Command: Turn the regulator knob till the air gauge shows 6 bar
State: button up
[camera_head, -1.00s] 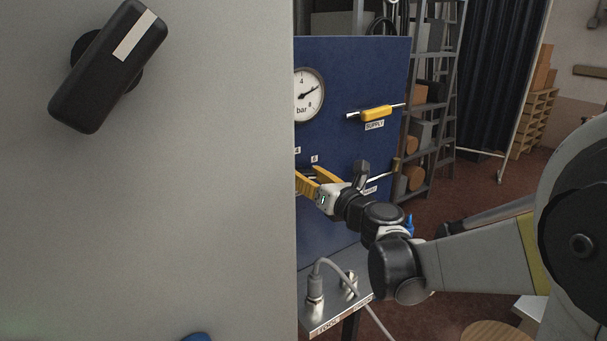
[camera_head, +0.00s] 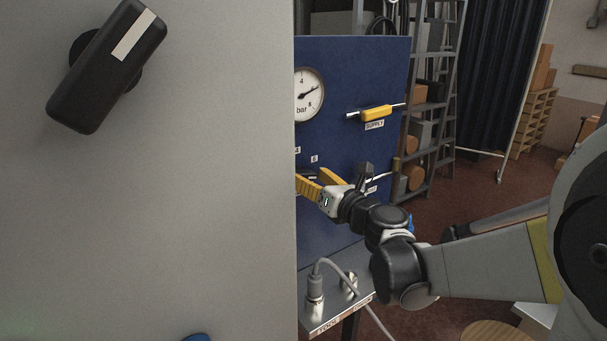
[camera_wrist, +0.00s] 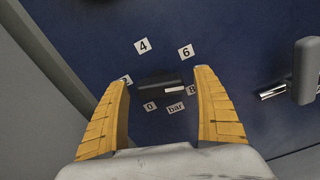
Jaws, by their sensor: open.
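The regulator knob (camera_wrist: 150,88) is a dark bar between my fingers in the wrist view. Its white mark (camera_wrist: 177,90) is on the end toward the 8 label. Labels 0, 2, 4, 6, 8 and "bar" ring it. My gripper (camera_wrist: 162,77) is open, with a yellow finger on each side of the knob and gaps visible; I cannot tell any contact. In the head view my gripper (camera_head: 322,176) is at the blue panel, and the knob is hidden. The air gauge (camera_head: 311,107) is partly cut off by a grey panel. Its needle points right and slightly up, between 4 and 8.
A grey panel (camera_head: 200,200) with a black handle (camera_head: 105,70) fills the left. The blue panel (camera_head: 350,75) carries a yellow-handled SUPPLY valve (camera_head: 377,113). Another lever (camera_wrist: 305,72) stands right of my gripper. Below are a connector shelf (camera_head: 338,312) and cable.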

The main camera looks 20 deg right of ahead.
jog(key=v, duration=1.1)
jog(key=shift+r, duration=0.1)
jog(key=s+a+f+n+g+b, duration=0.3)
jog(key=s+a+f+n+g, duration=0.65)
jog(key=n, duration=0.85)
jog(key=s+d+f+n+h, duration=0.2)
jog(key=s+f+n, duration=0.2)
jog(key=n, duration=0.4)
jog(key=s+d+f+n+h+b, duration=0.1)
jog(key=s+d+f+n+h, duration=0.2)
jog(key=n, duration=0.6)
jog(key=shift+s+d+f+g+h, duration=0.35)
jog(key=shift+s+f, duration=0.15)
jog(key=shift+s, duration=0.5)
